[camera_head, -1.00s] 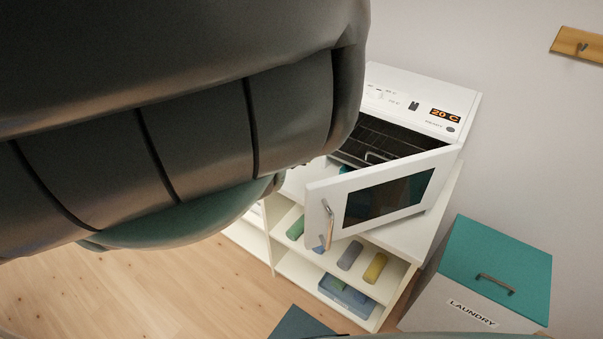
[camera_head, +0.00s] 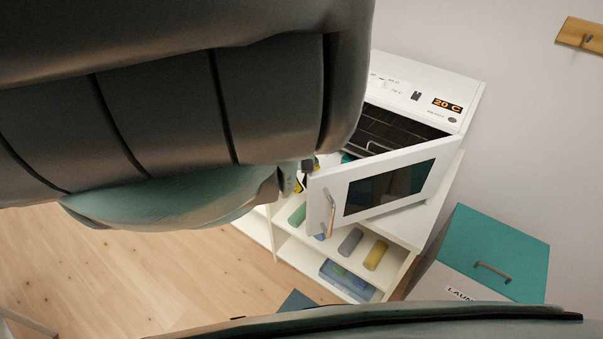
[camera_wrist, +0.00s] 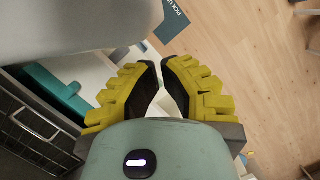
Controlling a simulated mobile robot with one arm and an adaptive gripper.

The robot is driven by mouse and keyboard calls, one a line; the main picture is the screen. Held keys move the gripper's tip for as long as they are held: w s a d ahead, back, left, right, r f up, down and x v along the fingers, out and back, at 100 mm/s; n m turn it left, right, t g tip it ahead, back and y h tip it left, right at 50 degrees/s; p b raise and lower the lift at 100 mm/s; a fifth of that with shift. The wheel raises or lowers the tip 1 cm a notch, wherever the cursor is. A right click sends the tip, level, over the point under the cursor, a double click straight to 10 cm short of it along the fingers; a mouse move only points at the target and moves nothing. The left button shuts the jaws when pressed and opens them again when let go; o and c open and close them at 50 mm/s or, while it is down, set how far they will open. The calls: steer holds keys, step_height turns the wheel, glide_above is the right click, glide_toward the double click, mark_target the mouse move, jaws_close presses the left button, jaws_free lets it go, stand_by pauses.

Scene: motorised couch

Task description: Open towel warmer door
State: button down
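The white towel warmer (camera_head: 420,92) stands on a shelf unit, with a display reading 20 C. Its door (camera_head: 385,188), with a dark window and an upright handle (camera_head: 330,214), is swung partly open, and the dark wire rack inside shows behind it. My gripper (camera_head: 300,178) shows only in small part at the door's free left edge; my arm hides the rest. In the wrist view my gripper's yellow fingers (camera_wrist: 160,72) nearly meet at the tips with nothing seen between them. The rack and a teal towel (camera_wrist: 52,88) lie to their left. Contact with the door is unclear.
Rolled towels (camera_head: 350,241) and a blue box (camera_head: 347,281) sit in the shelf unit (camera_head: 284,250) below. A laundry bin with a teal lid (camera_head: 493,252) stands at right. A wooden hook board (camera_head: 580,34) hangs on the wall. Wood floor at left looks mostly clear.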

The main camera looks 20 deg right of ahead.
mark_target(308, 193)
steer(key=shift+s+d+r+p, duration=0.1)
steer(key=shift+s+r+p, duration=0.1)
steer(key=shift+s+p, duration=0.5)
steer(key=shift+s+r+p, duration=0.2)
steer(key=shift+s+p, duration=0.35)
steer(key=shift+p, duration=0.15)
steer(key=shift+s+f+p, duration=0.25)
steer(key=shift+s+p, duration=0.1)
steer(key=shift+s, duration=0.15)
